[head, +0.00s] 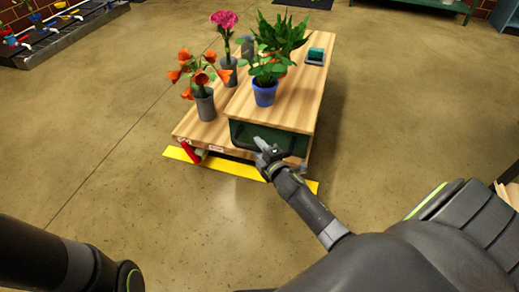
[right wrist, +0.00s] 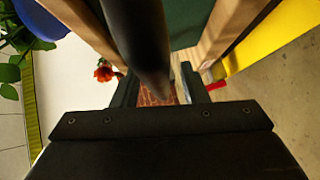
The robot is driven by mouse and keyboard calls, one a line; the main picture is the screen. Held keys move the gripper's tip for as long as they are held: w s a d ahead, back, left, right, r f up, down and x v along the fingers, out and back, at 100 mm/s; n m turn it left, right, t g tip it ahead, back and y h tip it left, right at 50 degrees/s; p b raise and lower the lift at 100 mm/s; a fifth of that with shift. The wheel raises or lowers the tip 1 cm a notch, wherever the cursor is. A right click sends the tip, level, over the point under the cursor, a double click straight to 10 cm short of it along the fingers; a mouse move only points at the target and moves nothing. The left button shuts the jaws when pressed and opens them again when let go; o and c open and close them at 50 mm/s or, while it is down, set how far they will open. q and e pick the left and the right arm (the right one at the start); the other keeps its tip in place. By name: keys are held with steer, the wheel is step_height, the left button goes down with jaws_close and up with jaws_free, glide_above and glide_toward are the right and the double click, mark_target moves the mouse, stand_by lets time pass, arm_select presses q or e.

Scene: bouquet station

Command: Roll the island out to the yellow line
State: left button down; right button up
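The wooden-topped island (head: 290,108) with a dark green front panel stands in the middle of the head view. The yellow line (head: 232,167) lies on the floor along its near edge, and the near edge appears to reach the line. A dark bar handle (head: 243,147) is on the front panel. My right gripper (head: 262,149) is at this handle. In the right wrist view the dark bar (right wrist: 148,45) runs between the fingers, with a gap showing beside the right finger; firm contact cannot be told. My left gripper is out of view.

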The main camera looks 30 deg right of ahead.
steer(key=s+a+r+p, duration=0.1)
steer(key=s+r, duration=0.1)
steer(key=s, duration=1.5)
steer(key=shift+r, duration=0.25)
steer(key=shift+a, duration=0.1)
